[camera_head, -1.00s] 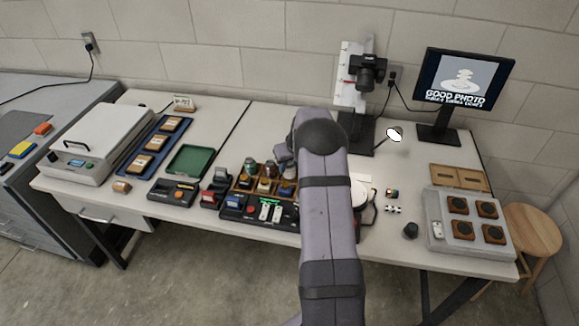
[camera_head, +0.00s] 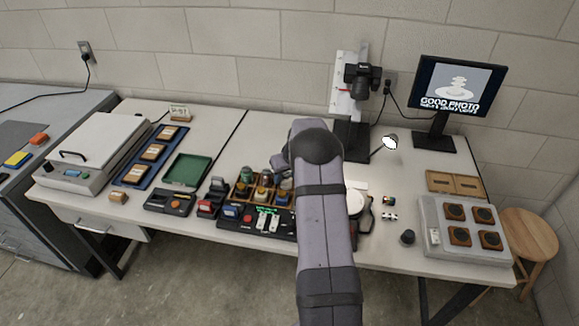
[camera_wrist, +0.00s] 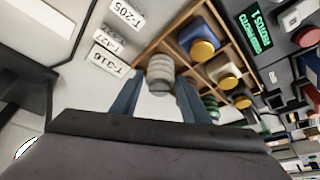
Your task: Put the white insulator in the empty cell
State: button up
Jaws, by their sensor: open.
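In the wrist view, the white insulator (camera_wrist: 160,70), pale grey and ribbed, is at the near corner of the wooden crate (camera_wrist: 151,50). My gripper (camera_wrist: 160,86) is open, with one dark blue finger on each side of the insulator. I cannot tell whether the fingers touch it or whether its base rests on the cell floor. Other crate cells hold a blue piece (camera_wrist: 201,35), a pale piece (camera_wrist: 223,73) and a green piece (camera_wrist: 209,103). In the head view, my arm hides the gripper, the insulator and part of the crate (camera_head: 235,194).
White number tags (camera_wrist: 110,63) lie beside the crate. A black control box (camera_head: 284,229) stands in front of it. A green tray (camera_head: 187,169) is to the left and a white round plate (camera_head: 354,203) to the right. A camera stand (camera_head: 347,120) rises behind my arm.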

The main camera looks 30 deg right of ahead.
jog(key=b+v, duration=0.2)
jog(key=v, duration=0.9)
jog(key=shift+s+r, duration=0.2)
jog(key=shift+r, duration=0.15)
jog(key=s+a+g, duration=0.1)
jog(key=s+a, duration=0.3)
jog(key=a, duration=0.4)
jog(key=s+a+g, duration=0.1)
jog(key=s+a, duration=0.4)
jog(key=a, duration=0.4)
jog(key=s+a+f+n+g, duration=0.1)
jog(key=s+a, duration=0.4)
jog(key=s, duration=0.4)
jog(key=s+a+f+g, duration=0.1)
jog(key=s+a, duration=0.4)
jog(key=s, duration=0.5)
jog(key=shift+a+f+n+y, duration=0.2)
jog(key=shift+f+n+y, duration=0.1)
jog(key=shift+f+n, duration=0.15)
